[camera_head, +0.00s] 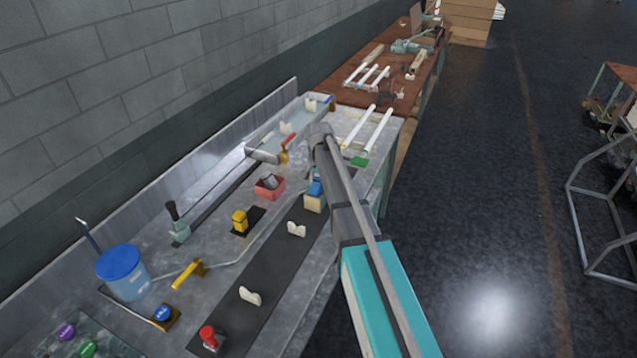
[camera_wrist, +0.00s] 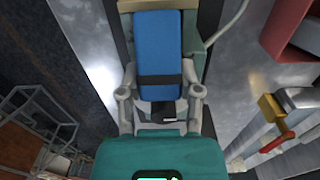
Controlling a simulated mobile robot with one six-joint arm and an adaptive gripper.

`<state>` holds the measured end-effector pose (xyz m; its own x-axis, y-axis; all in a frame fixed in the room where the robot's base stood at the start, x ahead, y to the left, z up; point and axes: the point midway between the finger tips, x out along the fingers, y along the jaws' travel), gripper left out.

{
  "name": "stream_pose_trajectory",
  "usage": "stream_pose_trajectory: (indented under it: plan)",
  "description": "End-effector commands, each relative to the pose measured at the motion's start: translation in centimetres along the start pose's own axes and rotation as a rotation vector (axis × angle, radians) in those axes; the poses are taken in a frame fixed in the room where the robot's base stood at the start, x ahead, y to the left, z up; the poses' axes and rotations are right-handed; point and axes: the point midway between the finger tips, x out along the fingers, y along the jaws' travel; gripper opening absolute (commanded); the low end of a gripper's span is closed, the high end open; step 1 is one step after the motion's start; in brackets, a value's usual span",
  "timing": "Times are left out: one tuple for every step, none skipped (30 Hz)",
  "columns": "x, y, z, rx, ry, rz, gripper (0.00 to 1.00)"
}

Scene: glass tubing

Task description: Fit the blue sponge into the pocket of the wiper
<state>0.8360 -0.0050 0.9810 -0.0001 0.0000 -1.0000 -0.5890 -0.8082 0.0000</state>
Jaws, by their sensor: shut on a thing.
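The blue sponge (camera_wrist: 158,45) is upright in the picture between the fingers of my gripper (camera_wrist: 160,82) in the wrist view, and the gripper is shut on it. A dark band crosses its lower part. In the head view the sponge (camera_head: 315,188) shows as a small blue patch beside my arm, directly above a beige block (camera_head: 313,204), which looks like the wiper. A beige edge (camera_wrist: 157,5) shows just past the sponge's far end in the wrist view. The pocket is hidden, and I cannot tell whether the sponge is in it. My arm hides most of the gripper in the head view.
A red bin (camera_head: 270,187) and a yellow block (camera_head: 240,221) stand left of the beige block on the grey bench. A red-handled valve (camera_head: 286,148) is behind. Pale supports (camera_head: 296,229) stand on the dark strip in front. White tubes (camera_head: 376,132) lie at the right.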

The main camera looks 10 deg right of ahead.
Motion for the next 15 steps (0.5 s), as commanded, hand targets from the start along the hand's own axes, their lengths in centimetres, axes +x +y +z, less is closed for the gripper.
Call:
stream_pose_trajectory:
  plan:
    - [0.25, 0.01, 0.00, 0.000, 0.000, 0.000, 0.07]
    - [0.17, 0.01, 0.00, 0.000, 0.000, 0.000, 0.49]
    - [0.12, 0.01, -0.01, 0.000, 0.000, 0.000, 0.57]
    - [0.12, 0.00, -0.01, 0.000, 0.000, 0.000, 0.62]
    - [0.12, 0.01, -0.01, 0.000, 0.000, 0.000, 0.68]
    - [0.12, 0.01, -0.01, 0.000, 0.000, 0.000, 0.75]
    - [0.12, 0.01, -0.01, 0.000, 0.000, 0.000, 0.80]
    - [0.12, 0.01, -0.01, 0.000, 0.000, 0.000, 0.80]
    - [0.12, 0.00, 0.00, 0.000, 0.000, 0.000, 0.80]
    - [0.12, 0.00, 0.00, 0.000, 0.000, 0.000, 0.80]
    - [0.12, 0.00, 0.00, 0.000, 0.000, 0.000, 0.80]
    - [0.12, 0.00, 0.00, 0.000, 0.000, 0.000, 0.80]
    - [0.12, 0.00, 0.00, 0.000, 0.000, 0.000, 0.80]
    - [0.12, 0.00, 0.00, 0.000, 0.000, 0.000, 0.80]
    - [0.12, 0.00, 0.00, 0.000, 0.000, 0.000, 0.80]
